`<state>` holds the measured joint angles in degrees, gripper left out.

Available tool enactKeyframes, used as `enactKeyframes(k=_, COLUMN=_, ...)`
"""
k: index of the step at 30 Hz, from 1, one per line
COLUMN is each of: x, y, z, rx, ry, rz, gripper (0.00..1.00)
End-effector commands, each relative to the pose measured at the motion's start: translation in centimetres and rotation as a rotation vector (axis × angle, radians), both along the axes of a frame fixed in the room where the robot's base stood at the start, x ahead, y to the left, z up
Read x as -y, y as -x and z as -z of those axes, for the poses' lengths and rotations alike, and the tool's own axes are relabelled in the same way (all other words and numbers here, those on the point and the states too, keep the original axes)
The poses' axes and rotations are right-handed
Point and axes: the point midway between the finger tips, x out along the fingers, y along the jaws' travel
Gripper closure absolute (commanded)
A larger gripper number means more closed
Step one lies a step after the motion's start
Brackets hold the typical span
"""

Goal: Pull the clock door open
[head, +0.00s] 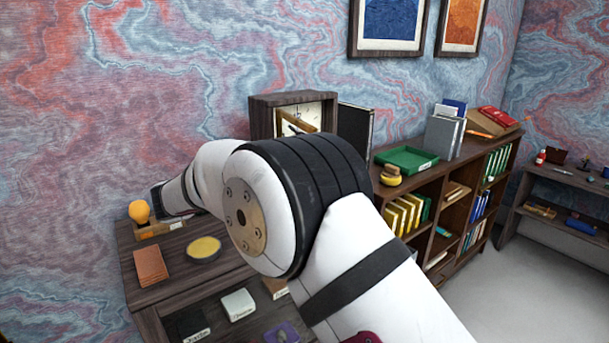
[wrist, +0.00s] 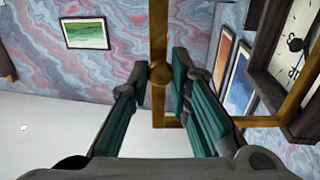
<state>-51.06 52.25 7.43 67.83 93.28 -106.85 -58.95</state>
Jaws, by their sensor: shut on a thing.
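The clock (head: 262,118) is a dark wooden box with a pale dial, on the desk against the wall. Its golden-brown door frame (head: 281,124) stands at an angle to the dial, partly open; my arm hides the lower part. In the wrist view the clock's dark case (wrist: 262,45) is at the upper right, with the door frame (wrist: 158,30) swung out from it. My gripper (wrist: 160,77) has its teal fingers on either side of the door's round knob (wrist: 160,72) and is shut on it. My gripper is hidden in the head view.
A dark upright panel or book (head: 355,128) stands right of the clock. The desk holds a yellow disc (head: 204,248), a brown notebook (head: 151,266) and an orange bulb (head: 139,211). A shelf with a green tray (head: 407,159) is at the right.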

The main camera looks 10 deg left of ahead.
Motion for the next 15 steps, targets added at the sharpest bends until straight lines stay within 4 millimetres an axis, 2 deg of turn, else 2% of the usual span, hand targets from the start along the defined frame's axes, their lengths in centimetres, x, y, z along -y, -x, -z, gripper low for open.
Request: enactKeyframes(k=15, x=-0.56, y=0.30, z=-0.51, rx=0.011, ry=-0.001, rz=0.021, gripper=1.00)
